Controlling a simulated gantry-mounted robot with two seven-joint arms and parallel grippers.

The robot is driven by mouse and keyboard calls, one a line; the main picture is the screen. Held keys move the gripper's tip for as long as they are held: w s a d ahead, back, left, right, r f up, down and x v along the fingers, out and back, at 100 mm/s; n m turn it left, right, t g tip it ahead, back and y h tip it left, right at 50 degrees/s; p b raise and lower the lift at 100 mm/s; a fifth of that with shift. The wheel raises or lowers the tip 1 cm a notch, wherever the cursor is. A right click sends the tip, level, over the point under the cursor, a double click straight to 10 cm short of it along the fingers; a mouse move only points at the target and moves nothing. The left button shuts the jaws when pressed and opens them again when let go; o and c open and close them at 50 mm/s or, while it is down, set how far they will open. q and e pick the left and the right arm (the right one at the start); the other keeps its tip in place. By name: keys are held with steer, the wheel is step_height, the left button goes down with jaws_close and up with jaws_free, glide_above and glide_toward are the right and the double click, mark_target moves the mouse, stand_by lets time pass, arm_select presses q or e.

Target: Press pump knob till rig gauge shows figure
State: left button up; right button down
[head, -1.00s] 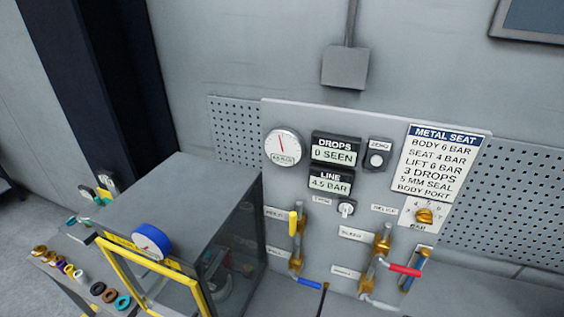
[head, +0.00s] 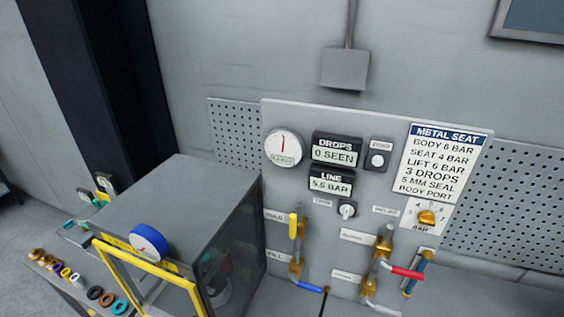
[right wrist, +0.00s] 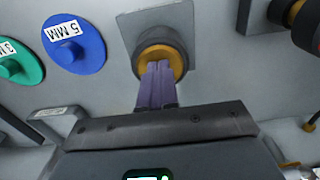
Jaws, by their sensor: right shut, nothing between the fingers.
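The rig gauge (head: 284,147) is a round white dial on the panel in the head view, its red needle pointing nearly straight up. In the right wrist view the pump knob (right wrist: 160,58) is a yellow-orange button in a dark collar on a grey plate. My right gripper (right wrist: 158,68) is shut and empty, its purple fingertips up against the knob's face; the tips hide part of it. My left gripper is in neither view.
The DROPS display (head: 334,152) reads 0 SEEN. A METAL SEAT card (head: 440,160) lists several bar values. Yellow, blue and red valve handles stick out below. A blue 5 MM disc (right wrist: 74,43) and a green disc (right wrist: 18,62) lie left of the knob.

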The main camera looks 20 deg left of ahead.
steer(key=shift+r+p, duration=1.4)
steer(key=shift+p, duration=0.1)
steer(key=shift+r+p, duration=0.7)
steer(key=shift+r, duration=1.15)
steer(key=shift+f+b, duration=0.2)
steer(key=shift+b, duration=0.1)
